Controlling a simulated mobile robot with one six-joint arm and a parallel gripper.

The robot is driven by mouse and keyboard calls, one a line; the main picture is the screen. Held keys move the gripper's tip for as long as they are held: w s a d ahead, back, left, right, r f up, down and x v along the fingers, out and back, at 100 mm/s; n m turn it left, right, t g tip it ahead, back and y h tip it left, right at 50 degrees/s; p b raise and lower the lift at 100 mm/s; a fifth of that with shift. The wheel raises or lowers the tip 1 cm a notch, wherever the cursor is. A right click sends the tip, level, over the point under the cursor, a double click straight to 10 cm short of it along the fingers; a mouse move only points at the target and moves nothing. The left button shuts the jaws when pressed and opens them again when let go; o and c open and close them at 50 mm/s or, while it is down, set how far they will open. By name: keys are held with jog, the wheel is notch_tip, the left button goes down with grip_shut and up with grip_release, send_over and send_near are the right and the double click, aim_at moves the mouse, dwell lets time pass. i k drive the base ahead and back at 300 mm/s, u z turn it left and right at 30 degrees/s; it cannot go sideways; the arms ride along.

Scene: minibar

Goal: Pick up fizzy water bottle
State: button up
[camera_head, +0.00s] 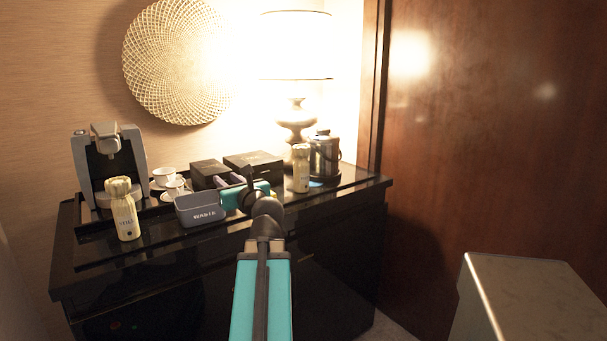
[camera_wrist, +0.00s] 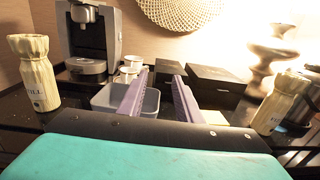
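Two cream bottles with flared, ridged tops stand upright on the black cabinet. One bottle (camera_head: 124,212) is at the front left; it also shows at the left of the wrist view (camera_wrist: 36,75), where its small label seems to end in "ILL". The other bottle (camera_head: 301,168) is at the right beside the kettle; it shows at the right of the wrist view (camera_wrist: 274,106), its label too small to read. My gripper (camera_wrist: 160,76) is open and empty, its two purple fingers apart and pointing over the grey bin between the bottles. In the head view my arm partly hides my gripper (camera_head: 231,180).
A grey bin (camera_head: 199,211), black boxes (camera_head: 254,163), white cups (camera_head: 164,176) and a coffee machine (camera_head: 131,150) stand near the wall. A metal kettle (camera_head: 324,158) and a lamp (camera_head: 296,45) are at the right. The cabinet's front edge (camera_head: 170,260) is mostly clear.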

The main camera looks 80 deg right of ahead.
aim_at(301, 164)
jog(key=z, duration=0.5)
jog(key=i, duration=0.6)
jog(key=z, duration=0.55)
jog(key=i, duration=0.5)
jog(key=z, duration=0.25)
